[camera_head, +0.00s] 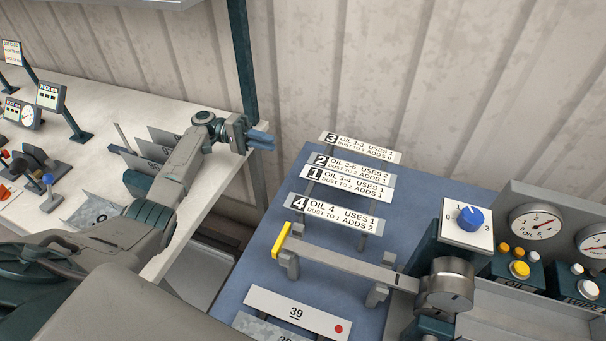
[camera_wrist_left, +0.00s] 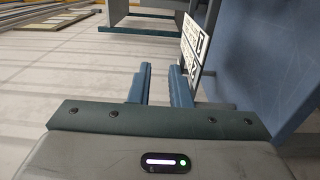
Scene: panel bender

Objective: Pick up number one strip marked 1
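The strip marked 1 (camera_head: 346,183) is a white label plate reading "OIL 3-4 USES 1, DUST TO 2 ADDS 1". It stands on the blue bench between the strip marked 2 (camera_head: 348,168) behind it and the strip marked 4 (camera_head: 334,213) in front. The strip marked 3 (camera_head: 359,148) is at the back. My left gripper (camera_head: 264,140) is left of the strips, apart from them. In the left wrist view my left gripper (camera_wrist_left: 160,84) is open with nothing between its fingers. White label plates (camera_wrist_left: 194,45) show just beyond its right finger. My right gripper is not in view.
A bar with a yellow end (camera_head: 282,241) lies across supports in front of the strips. A blue knob (camera_head: 470,218) and gauges (camera_head: 535,222) stand at the right. A plate marked 39 (camera_head: 297,313) lies at the front. A white table (camera_head: 100,105) is at the left.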

